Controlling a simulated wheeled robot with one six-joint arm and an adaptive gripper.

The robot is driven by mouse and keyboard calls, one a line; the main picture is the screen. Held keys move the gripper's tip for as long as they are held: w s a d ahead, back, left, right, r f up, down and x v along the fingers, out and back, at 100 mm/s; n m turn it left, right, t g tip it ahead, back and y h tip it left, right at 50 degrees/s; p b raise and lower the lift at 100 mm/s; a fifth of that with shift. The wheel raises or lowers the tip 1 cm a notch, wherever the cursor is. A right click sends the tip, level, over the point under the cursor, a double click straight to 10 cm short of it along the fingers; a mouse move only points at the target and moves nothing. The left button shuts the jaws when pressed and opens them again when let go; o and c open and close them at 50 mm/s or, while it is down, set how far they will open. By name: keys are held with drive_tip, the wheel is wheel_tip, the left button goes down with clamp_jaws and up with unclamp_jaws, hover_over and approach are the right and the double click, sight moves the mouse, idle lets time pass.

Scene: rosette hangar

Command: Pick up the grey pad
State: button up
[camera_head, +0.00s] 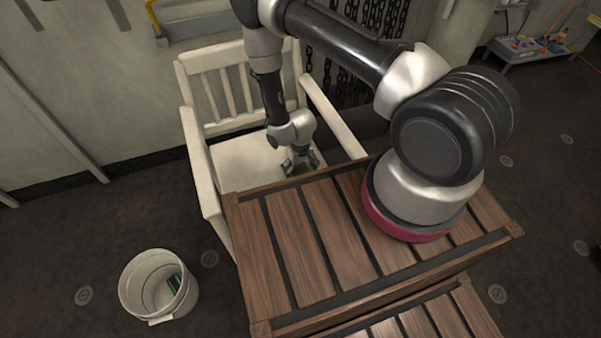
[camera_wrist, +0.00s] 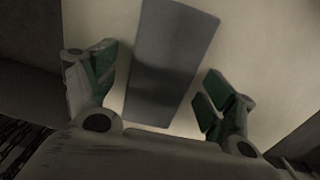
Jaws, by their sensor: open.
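The grey pad (camera_wrist: 168,62) is a flat, dark grey rectangle in the wrist view, lying on a pale surface that appears to be the seat of the white chair (camera_head: 238,170). My gripper (camera_wrist: 157,98) is open, with one finger on each side of the pad's lower part and pale surface showing between pad and fingers. In the head view my gripper (camera_head: 301,164) hangs low over the chair seat, just behind the wooden slatted table. I cannot make out the pad in the head view. The pad's far end reaches the top edge of the wrist view.
The wooden slatted table (camera_head: 295,238) stands directly in front of the chair, close to my gripper. The chair's armrests (camera_head: 335,118) and slatted back bound the seat. A white bucket (camera_head: 157,287) stands on the floor at left. A grey cart (camera_head: 528,62) is at far right.

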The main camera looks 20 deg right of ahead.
drive_tip(key=shift+f, duration=0.35)
drive_tip(key=c, duration=1.1)
